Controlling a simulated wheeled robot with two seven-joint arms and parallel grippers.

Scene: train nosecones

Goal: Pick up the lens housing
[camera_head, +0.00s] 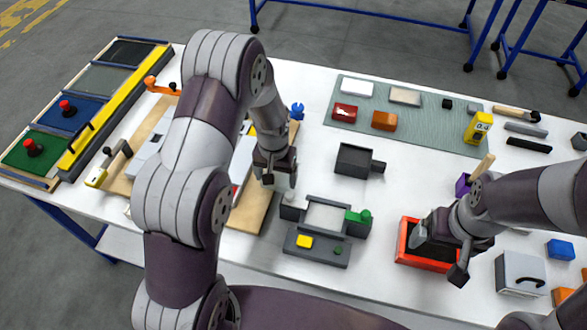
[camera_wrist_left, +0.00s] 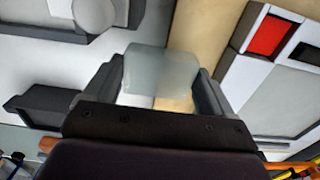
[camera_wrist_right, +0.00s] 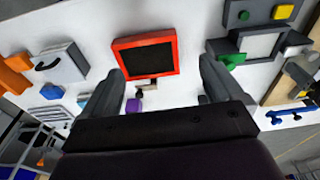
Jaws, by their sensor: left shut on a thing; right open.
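My left gripper (camera_head: 280,178) is shut on a pale, translucent block (camera_wrist_left: 160,75), which looks like the lens housing. The left wrist view shows the block between the two fingers, above the white table and a tan board. My right gripper (camera_head: 438,254) is open and empty above the red-rimmed tray (camera_head: 404,254). The right wrist view shows nothing between its fingers, with the red tray (camera_wrist_right: 174,57) below.
A grey fixture (camera_head: 318,255) with yellow and green parts stands between the grippers. Behind it is a dark grey block (camera_head: 352,160). A green mat (camera_head: 430,135) bears several small parts. A white case (camera_head: 520,274) stands at the right. Panels with red buttons (camera_head: 68,108) line the left.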

